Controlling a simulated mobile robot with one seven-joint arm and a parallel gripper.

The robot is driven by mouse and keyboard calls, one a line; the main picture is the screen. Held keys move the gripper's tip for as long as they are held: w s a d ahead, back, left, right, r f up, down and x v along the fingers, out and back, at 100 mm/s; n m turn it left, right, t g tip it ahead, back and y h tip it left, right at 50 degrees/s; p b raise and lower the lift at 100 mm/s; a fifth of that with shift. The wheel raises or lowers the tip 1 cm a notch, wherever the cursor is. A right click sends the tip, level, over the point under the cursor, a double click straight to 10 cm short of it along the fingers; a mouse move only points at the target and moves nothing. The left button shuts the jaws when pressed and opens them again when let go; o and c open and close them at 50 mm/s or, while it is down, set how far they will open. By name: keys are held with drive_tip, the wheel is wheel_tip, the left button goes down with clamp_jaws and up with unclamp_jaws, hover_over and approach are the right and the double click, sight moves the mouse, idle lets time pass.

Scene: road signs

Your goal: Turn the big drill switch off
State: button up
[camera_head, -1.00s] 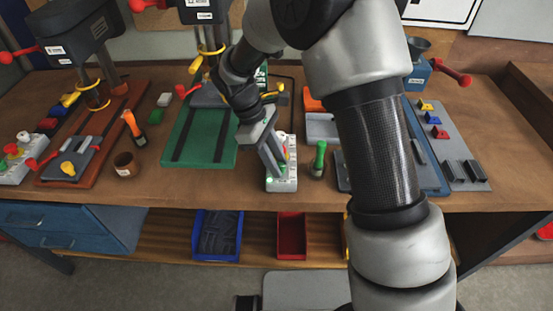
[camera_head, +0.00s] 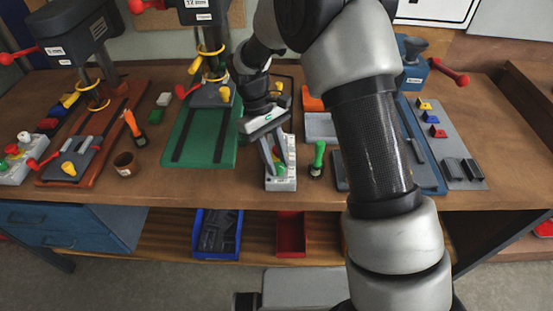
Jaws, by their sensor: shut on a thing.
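The bigger drill stands at the back middle, with a "12 mm" label on its head (camera_head: 203,14) and a green slotted base (camera_head: 197,150). A light grey control box (camera_head: 283,184) with small coloured controls stands right of that base. My gripper (camera_head: 275,172) reaches down over this box, and its fingers are shut on a control there, apparently the switch. The fingers cover most of the box's top, so the switch itself and its position are hidden. A little red and green shows beside the fingers.
A green-handled tool (camera_head: 318,160) stands close right of the box. A smaller drill (camera_head: 72,32) with its own control box (camera_head: 14,165) is at the left. A brown cup (camera_head: 126,164) stands between them. The bench's front strip is clear.

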drive_tip(key=o, duration=0.7)
drive_tip(key=shift+o, duration=0.2)
drive_tip(key=shift+r, duration=0.1)
drive_tip(key=v, duration=1.7)
drive_tip(key=shift+p, duration=0.3)
drive_tip(key=shift+a+r, duration=0.1)
